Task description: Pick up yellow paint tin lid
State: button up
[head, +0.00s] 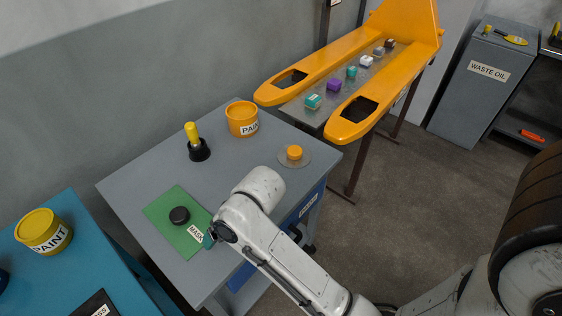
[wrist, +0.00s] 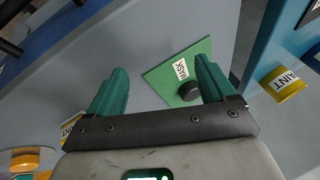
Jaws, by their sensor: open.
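The yellow paint tin (head: 43,235) stands upright on the blue table at the left of the head view, its yellow lid (head: 36,222) on top. The tin also shows at the right edge of the wrist view (wrist: 284,86), lying sideways in the picture, with its lid hard to make out. My gripper (wrist: 162,66) is open, with nothing between its two green fingers. In the head view my gripper (head: 209,239) is mostly hidden by my arm, near the front edge of the grey workbench and to the right of the tin.
The grey workbench (head: 130,188) carries a green mask mat (head: 165,213) with a black knob (head: 179,215), a yellow-handled tool (head: 193,140), an orange paint tin (head: 242,118) and an orange knob on a disc (head: 294,153). A gap separates it from the blue table (head: 88,248). An orange fork (head: 310,67) stands behind.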

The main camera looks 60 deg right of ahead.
jog(key=w+d+m, duration=0.1)
jog(key=w, duration=0.1)
jog(key=w+d+r+m, duration=0.1)
jog(key=w, duration=0.1)
jog(key=w+d+m, duration=0.1)
jog(key=w+m, duration=0.1)
jog(key=shift+d+r+y, duration=0.3)
jog(key=shift+d+r, duration=0.05)
jog(key=shift+d, duration=0.05)
jog(key=w+d+r+m, duration=0.2)
jog(key=w+d+m, duration=0.15)
jog(key=d, duration=0.55)
jog(key=m+g+h, duration=0.1)
jog(key=m+g, duration=0.3)
jog(key=m, duration=0.8)
send_near(295, 150)
jog(key=f, duration=0.6)
jog(key=w+a+f, duration=0.1)
jog(key=f, duration=0.1)
jog(key=shift+f+p, duration=0.3)
jog(key=shift+f, duration=0.1)
jog(key=shift+c, duration=0.2)
jog(key=c, duration=1.1)
jog(key=shift+r, duration=0.1)
